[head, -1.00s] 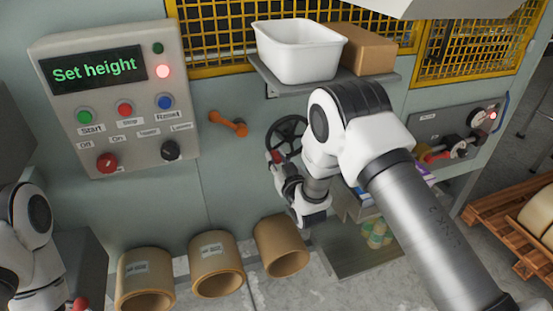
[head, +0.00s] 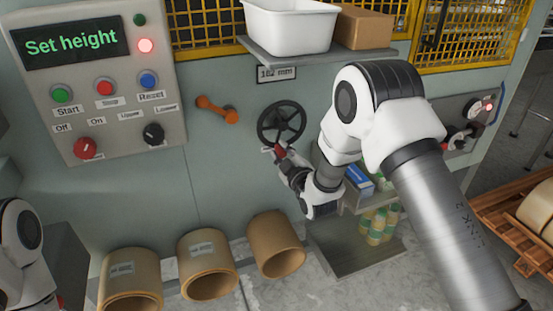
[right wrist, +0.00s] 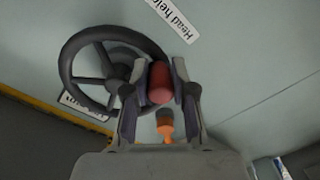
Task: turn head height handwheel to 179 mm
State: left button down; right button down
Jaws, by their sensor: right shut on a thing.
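The black head height handwheel (head: 282,113) is on the grey-green machine front below the shelf; it also shows in the right wrist view (right wrist: 70,62). Its red knob (right wrist: 160,84) is between the fingers of my right gripper (head: 277,151), which is shut on it at the wheel's lower edge in the head view. The readout plate (head: 277,74) above the wheel reads about 182 mm. A panel display (head: 70,43) reads "Set height". Part of my left arm shows at the lower left, but its gripper cannot be made out.
An orange lever (head: 217,109) is left of the wheel. A shelf (head: 330,57) above carries a white tub (head: 288,27) and a cardboard box (head: 363,27). Several cardboard rolls (head: 207,262) stand below. A lower shelf with bottles (head: 377,226) is right of my gripper.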

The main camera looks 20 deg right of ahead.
jog(key=shift+d+f+n+b, duration=0.1)
jog(key=shift+d+n+b, duration=0.55)
jog(key=shift+n, duration=0.65)
jog(key=shift+d+n+b, duration=0.45)
jog(key=shift+d+n, duration=0.35)
jog(key=shift+n, duration=0.5)
jog(key=c, duration=0.9)
grip_release()
jog(key=shift+c, duration=0.2)
jog(key=s, duration=1.2)
jog(key=shift+d+r, duration=0.2)
jog(key=shift+d, duration=0.1)
jog(key=shift+f, duration=0.1)
